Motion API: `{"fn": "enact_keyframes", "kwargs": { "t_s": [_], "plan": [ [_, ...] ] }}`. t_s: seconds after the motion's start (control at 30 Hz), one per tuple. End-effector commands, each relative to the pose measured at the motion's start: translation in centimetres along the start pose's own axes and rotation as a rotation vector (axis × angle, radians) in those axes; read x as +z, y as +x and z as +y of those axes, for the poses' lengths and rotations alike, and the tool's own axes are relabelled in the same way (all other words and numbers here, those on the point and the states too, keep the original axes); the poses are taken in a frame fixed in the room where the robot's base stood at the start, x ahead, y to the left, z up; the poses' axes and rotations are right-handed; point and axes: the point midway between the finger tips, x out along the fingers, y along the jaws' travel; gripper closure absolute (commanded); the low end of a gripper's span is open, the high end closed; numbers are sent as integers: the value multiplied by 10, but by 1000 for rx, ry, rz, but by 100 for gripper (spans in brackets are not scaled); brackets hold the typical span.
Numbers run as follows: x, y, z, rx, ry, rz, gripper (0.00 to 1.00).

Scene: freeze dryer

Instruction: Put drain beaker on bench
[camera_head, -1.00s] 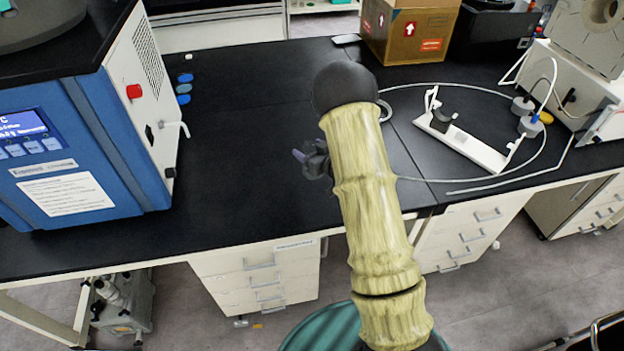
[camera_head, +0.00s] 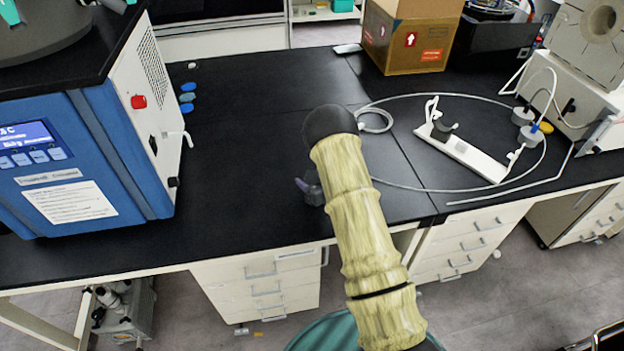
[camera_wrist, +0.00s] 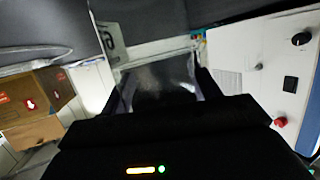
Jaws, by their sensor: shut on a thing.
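A clear, see-through beaker (camera_wrist: 158,75) is between the dark fingers of my gripper (camera_wrist: 158,92) in the wrist view. The gripper is shut on it. In the head view, my gripper (camera_head: 311,188) is over the front middle part of the black bench (camera_head: 240,150), mostly hidden behind my own arm. The beaker cannot be made out clearly there. I cannot tell whether the beaker touches the bench top.
The blue and white freeze dryer (camera_head: 90,150) stands on the left, with a drain spout (camera_head: 178,135) on its side. Blue caps (camera_head: 187,97) lie beside it. A cardboard box (camera_head: 408,38), a white stand (camera_head: 465,150) and looped tubing (camera_head: 400,186) occupy the right. The bench middle is clear.

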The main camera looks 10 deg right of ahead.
Motion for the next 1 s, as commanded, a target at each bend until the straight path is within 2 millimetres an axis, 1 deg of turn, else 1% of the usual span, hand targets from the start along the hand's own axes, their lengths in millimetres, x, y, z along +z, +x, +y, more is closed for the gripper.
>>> {"fn": "enact_keyframes", "kwargs": {
  "t_s": [0.1, 0.33, 0.47, 0.5, 0.57, 0.6, 1.0],
  "plan": [
    [6, 2, 0, 0, -1, 1, 66],
    [6, 2, 0, 1, -1, 2, 66],
    [10, 3, 0, 1, 0, 2, 66],
    [9, 3, 0, 0, -1, 1, 32],
    [9, 3, 0, 0, -1, 1, 21],
    [9, 3, 0, 0, -1, 1, 17],
    [6, 0, 0, 1, -1, 0, 17]
  ]
}}
